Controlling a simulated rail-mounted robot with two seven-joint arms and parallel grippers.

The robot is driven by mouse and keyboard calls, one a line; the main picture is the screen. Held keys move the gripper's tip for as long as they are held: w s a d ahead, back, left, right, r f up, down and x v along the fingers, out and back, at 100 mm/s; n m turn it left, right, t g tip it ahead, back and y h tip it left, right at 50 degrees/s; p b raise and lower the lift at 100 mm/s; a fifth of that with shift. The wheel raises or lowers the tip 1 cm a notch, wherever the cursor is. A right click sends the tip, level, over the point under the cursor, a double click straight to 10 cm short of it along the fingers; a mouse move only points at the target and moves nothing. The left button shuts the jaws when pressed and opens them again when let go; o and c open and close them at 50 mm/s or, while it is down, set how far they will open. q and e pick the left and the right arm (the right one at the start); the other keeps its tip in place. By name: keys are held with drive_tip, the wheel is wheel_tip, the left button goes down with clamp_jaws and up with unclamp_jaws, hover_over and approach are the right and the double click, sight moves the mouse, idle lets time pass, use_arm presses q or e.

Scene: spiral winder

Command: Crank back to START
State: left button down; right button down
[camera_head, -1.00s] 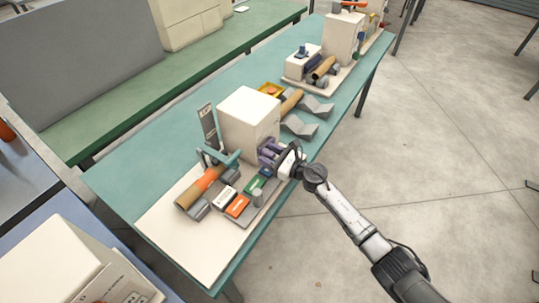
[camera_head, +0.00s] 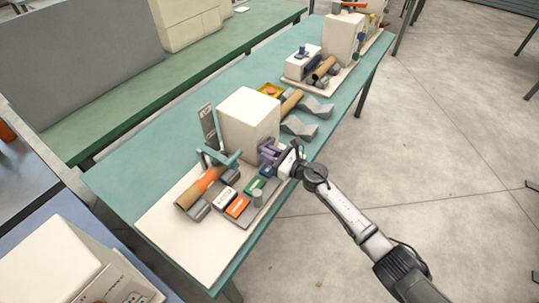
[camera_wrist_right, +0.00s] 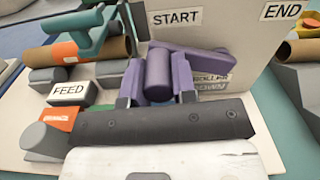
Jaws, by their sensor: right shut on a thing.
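The white winder box (camera_head: 248,120) stands on a cream board on the teal bench. Its purple crank (camera_head: 267,152) is on the side facing my right arm. In the right wrist view, the crank's upright purple grip (camera_wrist_right: 157,72) sits between the fingers of my right gripper (camera_wrist_right: 156,92), which is shut on it. The grip is below the START label (camera_wrist_right: 175,18), and the purple arm runs off to the right behind it. The END label (camera_wrist_right: 284,10) is farther right. My right gripper also shows in the head view (camera_head: 286,160). My left gripper is not in view.
An orange-and-brown roll (camera_head: 201,186) lies in grey cradles beneath a teal bar (camera_head: 222,158). The FEED label (camera_wrist_right: 68,92), an orange block (camera_head: 238,206) and a green block (camera_head: 255,184) are close to the gripper. Grey V-shaped supports (camera_head: 300,126) stand beyond the box.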

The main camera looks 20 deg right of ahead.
drive_tip(key=c, duration=0.9)
unclamp_jaws()
drive_tip(key=v, duration=1.4)
drive_tip(key=shift+r+p, duration=0.1)
drive_tip(key=shift+p, duration=0.2)
drive_tip(key=shift+w, duration=0.1)
